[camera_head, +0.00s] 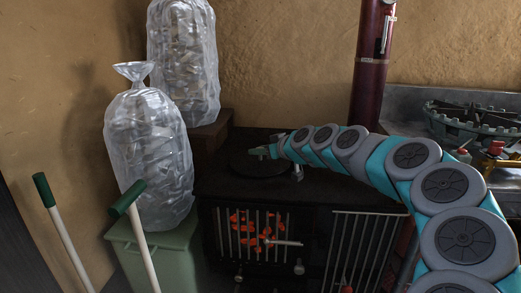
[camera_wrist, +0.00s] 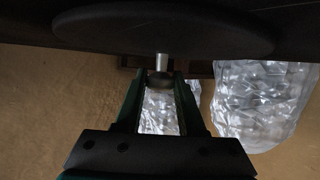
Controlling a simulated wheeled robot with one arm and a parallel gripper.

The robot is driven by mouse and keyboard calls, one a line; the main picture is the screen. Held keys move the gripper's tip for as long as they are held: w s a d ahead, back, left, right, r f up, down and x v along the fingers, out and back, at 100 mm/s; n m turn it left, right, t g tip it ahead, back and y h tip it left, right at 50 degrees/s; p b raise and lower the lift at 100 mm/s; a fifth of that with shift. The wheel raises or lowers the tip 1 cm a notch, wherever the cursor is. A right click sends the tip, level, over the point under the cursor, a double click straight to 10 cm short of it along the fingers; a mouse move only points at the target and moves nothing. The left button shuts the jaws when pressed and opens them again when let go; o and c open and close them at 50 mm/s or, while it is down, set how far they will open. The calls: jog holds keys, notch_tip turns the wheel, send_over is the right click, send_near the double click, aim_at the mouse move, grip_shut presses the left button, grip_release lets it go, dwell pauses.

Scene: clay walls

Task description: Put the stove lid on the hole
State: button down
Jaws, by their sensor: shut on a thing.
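The dark round stove lid (camera_head: 250,170) is at the left part of the black stove top (camera_head: 222,186). In the wrist view the lid (camera_wrist: 165,28) is a broad dark disc with a short metal knob (camera_wrist: 161,62). My gripper (camera_head: 262,152) comes in from the right above the lid. In the wrist view my gripper's fingers (camera_wrist: 162,80) are shut on the knob. I cannot tell whether the lid touches the stove top. The hole is not visible; the lid or the dark surface hides it.
A dark red stovepipe (camera_head: 370,70) rises behind the stove. A barred firebox (camera_head: 258,232) glows orange in front. Clear plastic bags stand at the left, one on a green bin (camera_head: 160,250). Green-handled poles (camera_head: 140,225) lean at the front left. A grey counter (camera_head: 405,100) is at right.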

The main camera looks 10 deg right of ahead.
aim_at(276, 170)
jog(key=shift+f, duration=0.1)
jog(key=shift+c, duration=2.1)
grip_release()
jog(key=shift+f, duration=0.1)
jog(key=shift+b+v, duration=0.6)
jog(key=shift+v, duration=3.4)
